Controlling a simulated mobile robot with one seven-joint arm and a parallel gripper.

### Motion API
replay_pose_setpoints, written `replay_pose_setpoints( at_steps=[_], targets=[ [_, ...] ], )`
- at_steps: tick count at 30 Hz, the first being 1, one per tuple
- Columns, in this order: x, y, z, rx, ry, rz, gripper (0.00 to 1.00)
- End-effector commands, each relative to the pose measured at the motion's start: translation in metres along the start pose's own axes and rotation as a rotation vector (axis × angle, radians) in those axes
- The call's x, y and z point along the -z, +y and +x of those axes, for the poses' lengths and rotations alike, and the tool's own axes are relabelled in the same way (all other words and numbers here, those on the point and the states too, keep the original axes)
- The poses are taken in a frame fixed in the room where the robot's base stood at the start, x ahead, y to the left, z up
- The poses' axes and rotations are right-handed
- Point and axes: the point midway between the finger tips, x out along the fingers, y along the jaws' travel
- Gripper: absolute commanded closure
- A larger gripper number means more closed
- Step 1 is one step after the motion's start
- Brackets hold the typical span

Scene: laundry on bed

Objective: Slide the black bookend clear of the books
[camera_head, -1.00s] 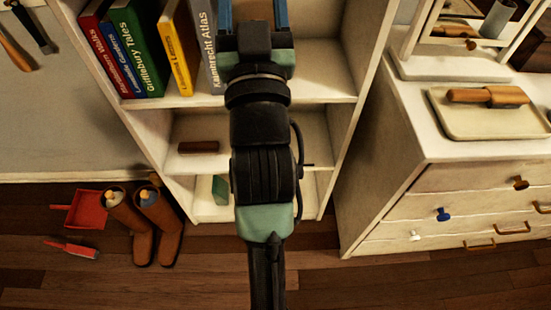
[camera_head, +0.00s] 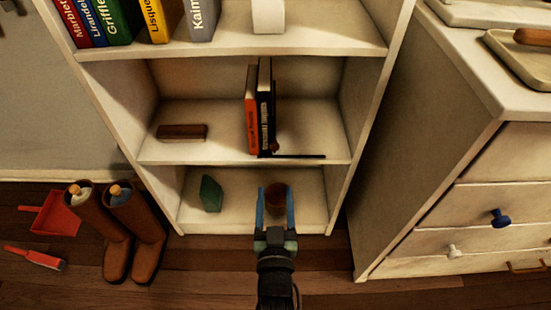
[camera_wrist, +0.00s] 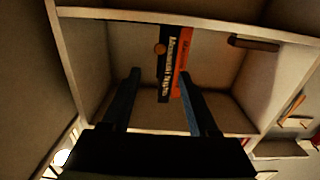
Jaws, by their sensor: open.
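The black bookend (camera_head: 302,156) is on the middle shelf, its flat foot reaching right along the front edge. Its upright is hard to tell from the dark book beside it. A small brown knob (camera_head: 274,146) shows at its corner, and also in the wrist view (camera_wrist: 159,48). An orange book (camera_head: 251,112) and a black book (camera_head: 265,105) stand upright at its left. They also show in the wrist view, the black one (camera_wrist: 168,68) beside the orange one (camera_wrist: 182,58). My gripper (camera_head: 276,190) is open and empty, in front of the bottom shelf and below the bookend.
A brown block (camera_head: 181,132) lies left on the middle shelf (camera_head: 215,150). The middle shelf's right end is clear. Boots (camera_head: 125,225) stand left; a dresser (camera_head: 470,180) is right.

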Motion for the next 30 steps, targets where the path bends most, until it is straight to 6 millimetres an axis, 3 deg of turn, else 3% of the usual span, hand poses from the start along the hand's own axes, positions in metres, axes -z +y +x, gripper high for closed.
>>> replay_pose_setpoints(
  at_steps=[18,24,30],
  targets=[
    [-0.001,0.000,0.102,-0.001,0.004,0.000,0.40],
    [0.001,0.000,0.120,0.000,0.001,0.000,0.40],
    [0.002,0.000,0.126,0.001,0.001,0.000,0.40]
  ],
)
